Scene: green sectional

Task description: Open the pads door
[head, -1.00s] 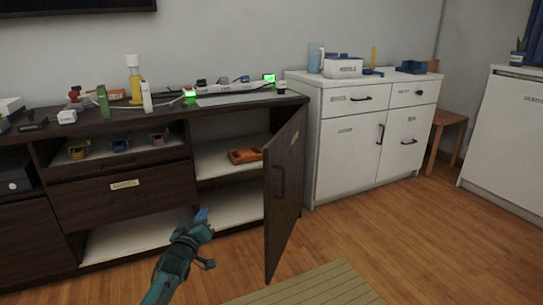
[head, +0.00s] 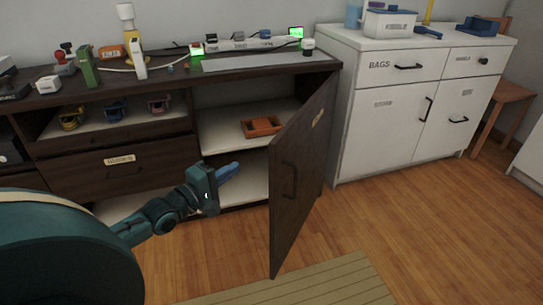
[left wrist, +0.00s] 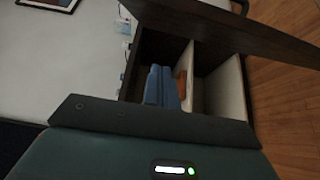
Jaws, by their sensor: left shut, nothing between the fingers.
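A dark brown cabinet door (head: 300,175) stands swung open on the dark cabinet, hinged at its right side. It has a dark handle (head: 289,180) and a small label, too small to read, so I cannot tell if it says pads. My left gripper (head: 230,171) has its blue fingers shut and empty. It is in front of the open compartment, left of the door's free edge and apart from the handle. In the left wrist view the shut blue fingers (left wrist: 162,87) point into the compartment, with the open door (left wrist: 235,28) above them.
An orange tray-like object (head: 262,126) lies on the compartment's shelf. The dark cabinet's top (head: 160,82) holds several small items. A white cabinet (head: 385,130) with a drawer marked BAGS stands to the right. Wooden floor (head: 400,220) is free right of the door, beside a striped mat (head: 300,285).

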